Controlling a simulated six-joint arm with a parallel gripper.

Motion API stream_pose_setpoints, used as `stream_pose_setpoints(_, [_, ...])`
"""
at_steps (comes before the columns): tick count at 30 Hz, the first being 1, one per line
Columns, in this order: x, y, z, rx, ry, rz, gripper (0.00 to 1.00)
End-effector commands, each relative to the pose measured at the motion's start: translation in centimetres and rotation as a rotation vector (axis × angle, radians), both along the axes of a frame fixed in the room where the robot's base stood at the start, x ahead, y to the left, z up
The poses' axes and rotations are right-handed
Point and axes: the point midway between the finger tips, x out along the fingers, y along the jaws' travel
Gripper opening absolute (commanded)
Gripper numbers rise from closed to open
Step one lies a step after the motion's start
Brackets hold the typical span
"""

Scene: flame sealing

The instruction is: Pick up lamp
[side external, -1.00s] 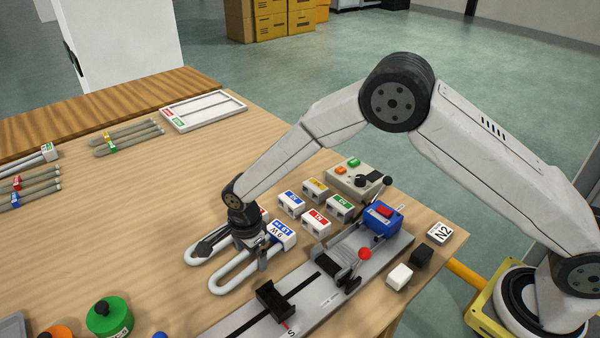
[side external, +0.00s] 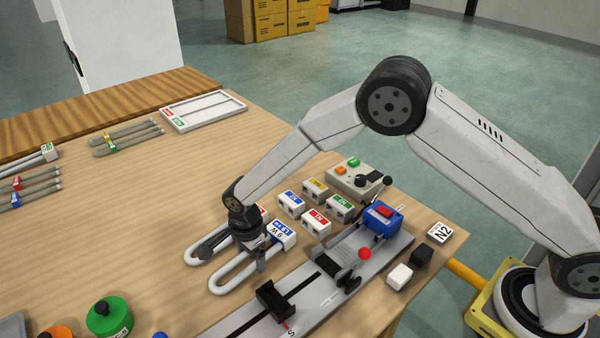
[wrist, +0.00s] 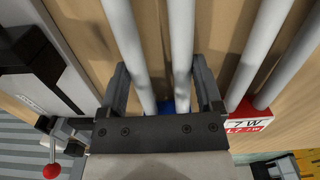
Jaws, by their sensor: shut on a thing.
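The lamp is a white U-shaped tube (side external: 228,284) with a white base (side external: 284,235) that has a blue 9 W label. It lies on the wooden table. My gripper (side external: 243,255) is down over it, near the base. In the wrist view my gripper (wrist: 161,85) has one finger on each side of the lamp's two tubes (wrist: 129,45) and is shut on them. The lamp's blue base end (wrist: 167,106) is mostly hidden behind the gripper body. A second U-shaped lamp (wrist: 262,50) with a red 7 W label lies close beside it, outside the fingers.
A grey rail fixture with a black holder (side external: 275,298) and a red-knobbed lever (side external: 364,254) stands close at the right. Several labelled blocks (side external: 316,221) and a control box (side external: 353,180) sit behind.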

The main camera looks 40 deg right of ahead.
Motion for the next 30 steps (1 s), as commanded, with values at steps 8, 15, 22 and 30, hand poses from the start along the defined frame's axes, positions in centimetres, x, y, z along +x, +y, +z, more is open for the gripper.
stream_pose_setpoints(8, [0.0, 0.0, 0.3, 0.000, -0.001, 0.000, 0.15])
stream_pose_setpoints(15, [0.1, 0.0, 1.8, 0.001, -0.003, 0.000, 0.15])
stream_pose_setpoints(22, [-0.8, -0.3, 4.2, 0.000, -0.002, 0.000, 0.15])
stream_pose_setpoints(30, [-3.2, -1.2, 7.3, 0.001, -0.002, 0.000, 0.15])
